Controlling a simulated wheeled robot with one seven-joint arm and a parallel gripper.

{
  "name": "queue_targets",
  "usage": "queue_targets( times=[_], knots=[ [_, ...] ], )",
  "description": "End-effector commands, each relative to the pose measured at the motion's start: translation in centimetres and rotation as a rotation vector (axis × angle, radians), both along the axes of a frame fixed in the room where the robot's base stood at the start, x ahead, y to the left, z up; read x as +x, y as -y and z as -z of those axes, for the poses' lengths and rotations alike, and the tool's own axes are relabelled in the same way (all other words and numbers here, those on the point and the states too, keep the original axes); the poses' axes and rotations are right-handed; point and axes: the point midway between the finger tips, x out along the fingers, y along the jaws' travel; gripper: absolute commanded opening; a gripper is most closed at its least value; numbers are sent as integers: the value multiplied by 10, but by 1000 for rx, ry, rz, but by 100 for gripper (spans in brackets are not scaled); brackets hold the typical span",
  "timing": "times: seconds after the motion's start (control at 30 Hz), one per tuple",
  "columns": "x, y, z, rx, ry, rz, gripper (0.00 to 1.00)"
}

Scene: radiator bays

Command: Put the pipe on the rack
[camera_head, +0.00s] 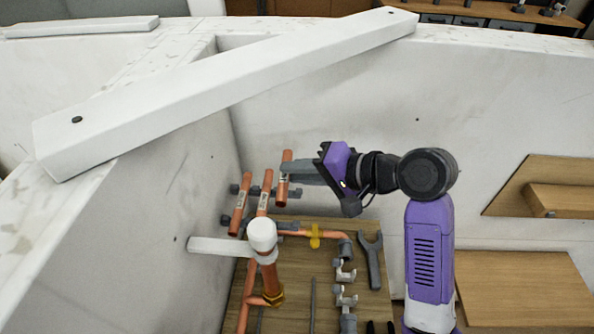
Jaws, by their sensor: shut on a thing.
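My gripper (290,172) reaches in from the right and is shut on a short copper pipe (281,193) with a pale label. The pipe is tilted, its upper end leaning slightly right. It is at the right end of the grey rack (295,221), beside two similar copper pipes, a middle one (265,190) and a left one (239,208). Those two lie side by side across the rack's grey bars. I cannot tell whether the held pipe touches the rack. My gripper's fingers hide part of the pipe.
A wooden board (293,296) below carries copper pipework with a white-capped upright (262,236), a yellow valve handle (315,236), grey clips and a wrench (373,262). A white beam (220,85) spans the bay walls above. Wooden shelves (525,290) stand at the right.

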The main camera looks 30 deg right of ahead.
Motion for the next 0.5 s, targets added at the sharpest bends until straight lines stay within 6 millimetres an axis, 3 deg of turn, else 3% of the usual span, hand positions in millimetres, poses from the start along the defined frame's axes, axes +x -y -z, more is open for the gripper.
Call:
queue_targets(
  times=[0.5],
  knots=[
    [0, 0, 27, 0, 0, 1, 0]
  ],
)
